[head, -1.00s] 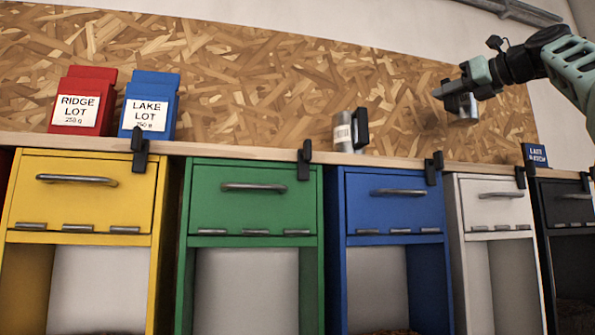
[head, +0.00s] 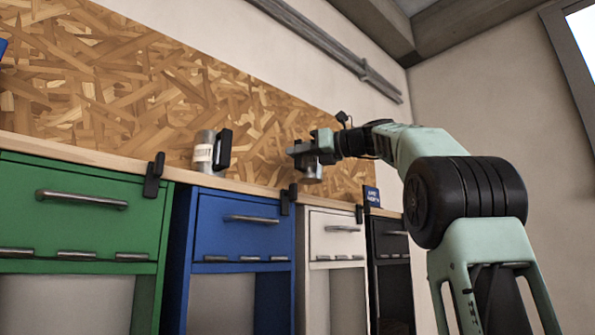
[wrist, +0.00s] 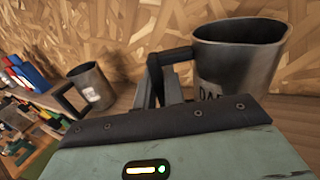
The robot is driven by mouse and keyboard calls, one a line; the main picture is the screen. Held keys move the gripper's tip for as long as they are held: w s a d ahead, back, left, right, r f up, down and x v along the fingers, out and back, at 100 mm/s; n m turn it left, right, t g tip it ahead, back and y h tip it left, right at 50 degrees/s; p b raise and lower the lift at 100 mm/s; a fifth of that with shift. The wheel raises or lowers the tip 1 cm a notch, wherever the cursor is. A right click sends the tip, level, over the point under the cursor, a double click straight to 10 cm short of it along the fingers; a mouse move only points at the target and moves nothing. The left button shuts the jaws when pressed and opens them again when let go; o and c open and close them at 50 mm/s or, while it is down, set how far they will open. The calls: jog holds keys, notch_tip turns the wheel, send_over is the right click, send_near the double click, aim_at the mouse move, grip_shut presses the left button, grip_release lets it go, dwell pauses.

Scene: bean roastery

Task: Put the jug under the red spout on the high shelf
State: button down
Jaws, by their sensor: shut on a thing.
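A grey metal jug (head: 312,174) with a dark handle is in my gripper (head: 316,150), near the high wooden shelf (head: 95,155) above the white bin. In the wrist view the jug (wrist: 235,65) is upright or nearly so, with a partly hidden label starting "DA". My gripper (wrist: 165,85) is shut on its handle. Whether the jug's base touches the shelf I cannot tell. A second grey jug (head: 204,153) with a pale label and black handle stands on the shelf above the blue bin. No red spout shows in the current views.
Green (head: 80,205), blue (head: 240,218), white (head: 334,235) and black (head: 390,242) bins with handled fronts stand below the shelf. Black clips (head: 153,175) sit on its edge. A small blue sign (head: 371,196) is right of my gripper. Blue packets (wrist: 30,75) show in the wrist view.

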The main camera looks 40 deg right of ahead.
aim_at(298, 169)
jog(key=shift+f, duration=2.3)
jog(key=c, duration=1.9)
grip_release()
jog(key=shift+f, duration=0.2)
jog(key=o, duration=0.4)
